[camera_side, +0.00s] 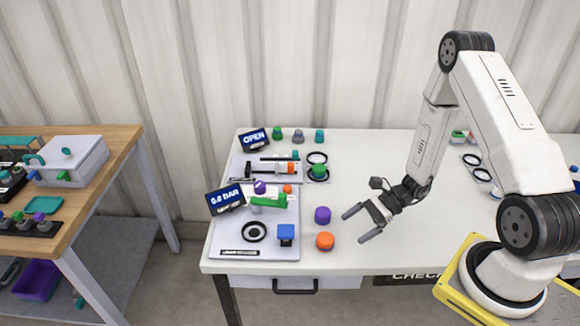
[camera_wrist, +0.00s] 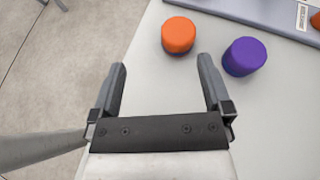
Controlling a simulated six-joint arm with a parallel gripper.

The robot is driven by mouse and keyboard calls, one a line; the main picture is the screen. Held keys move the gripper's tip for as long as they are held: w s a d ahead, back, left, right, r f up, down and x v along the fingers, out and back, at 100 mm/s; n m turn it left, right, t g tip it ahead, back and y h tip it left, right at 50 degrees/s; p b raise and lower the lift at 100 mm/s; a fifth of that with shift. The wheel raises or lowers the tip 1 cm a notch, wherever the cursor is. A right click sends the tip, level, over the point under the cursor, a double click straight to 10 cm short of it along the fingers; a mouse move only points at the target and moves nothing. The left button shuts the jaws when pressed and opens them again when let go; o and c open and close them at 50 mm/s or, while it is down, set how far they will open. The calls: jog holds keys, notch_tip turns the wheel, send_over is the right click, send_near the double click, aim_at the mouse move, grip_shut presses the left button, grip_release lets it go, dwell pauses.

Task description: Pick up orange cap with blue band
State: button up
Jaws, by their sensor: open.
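The orange cap (camera_side: 325,241) stands on the white table, just right of the grey panel's front corner. It also shows in the wrist view (camera_wrist: 178,35), ahead of the gap between my fingers.
A purple cap (camera_side: 322,215) stands close behind the orange cap; in the wrist view it (camera_wrist: 244,57) is to its right. The grey panel (camera_side: 229,238) carries a blue block (camera_side: 286,233), a black ring and a green handle (camera_side: 270,201).

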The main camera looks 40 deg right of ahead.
aim_at(331, 236)
jog(key=shift+w+d+f+m+t, duration=0.35)
jog(key=shift+d+f+m+t, duration=0.35)
jog(key=shift+m+t, duration=0.3)
jog(key=shift+x, duration=1.3)
jog(key=shift+x, duration=2.6)
jog(key=c, duration=1.3)
